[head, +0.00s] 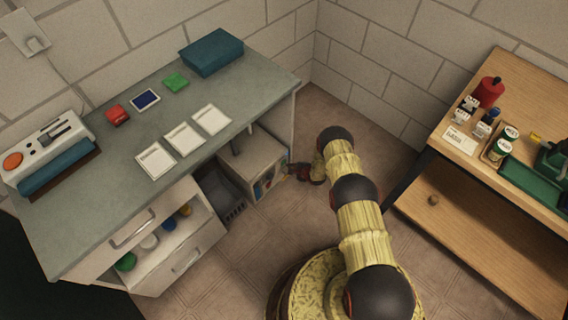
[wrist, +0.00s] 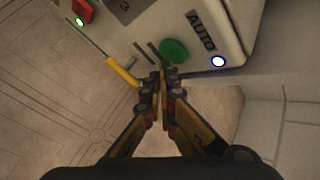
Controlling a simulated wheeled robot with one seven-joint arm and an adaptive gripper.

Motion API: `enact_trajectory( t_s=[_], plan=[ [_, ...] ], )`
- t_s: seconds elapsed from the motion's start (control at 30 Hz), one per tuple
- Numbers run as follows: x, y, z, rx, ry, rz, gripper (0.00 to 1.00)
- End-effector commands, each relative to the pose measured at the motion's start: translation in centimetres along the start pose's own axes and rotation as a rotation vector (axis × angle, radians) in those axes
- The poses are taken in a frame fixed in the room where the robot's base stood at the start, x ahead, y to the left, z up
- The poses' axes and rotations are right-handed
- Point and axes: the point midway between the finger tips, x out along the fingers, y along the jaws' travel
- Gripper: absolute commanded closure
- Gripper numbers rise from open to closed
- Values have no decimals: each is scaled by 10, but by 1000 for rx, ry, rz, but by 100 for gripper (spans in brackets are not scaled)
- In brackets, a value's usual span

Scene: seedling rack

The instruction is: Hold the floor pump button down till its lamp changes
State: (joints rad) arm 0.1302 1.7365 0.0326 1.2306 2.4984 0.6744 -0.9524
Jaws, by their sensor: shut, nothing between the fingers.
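The pale floor box (head: 257,160) stands on the floor beneath the right end of the grey bench. In the wrist view its panel (wrist: 195,12) carries a round green button (wrist: 173,50). An AUTO label (wrist: 201,31) and a lit white lamp with a blue rim (wrist: 218,61) are beside the button. A red part (wrist: 82,10) with a lit green lamp (wrist: 79,21) is at the upper left. My gripper (wrist: 156,82) is shut and empty, its tips just below the green button in the picture. I cannot tell whether they touch the panel. In the head view my gripper (head: 300,171) is low beside the box.
A yellow handle (wrist: 122,72) on a thin rod lies close left of my fingertips. A dark crate (head: 220,190) stands left of the box under the bench (head: 200,90). A wooden shelf unit (head: 480,205) stands to the right. Open tiled floor lies between.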

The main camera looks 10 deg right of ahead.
Motion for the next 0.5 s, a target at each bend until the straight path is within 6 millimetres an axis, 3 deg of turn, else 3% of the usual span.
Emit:
enact_trajectory(
  t_s=[0.5],
  plan=[
    [-8, 6, -6, 2, 1, 2, 100]
  ],
)
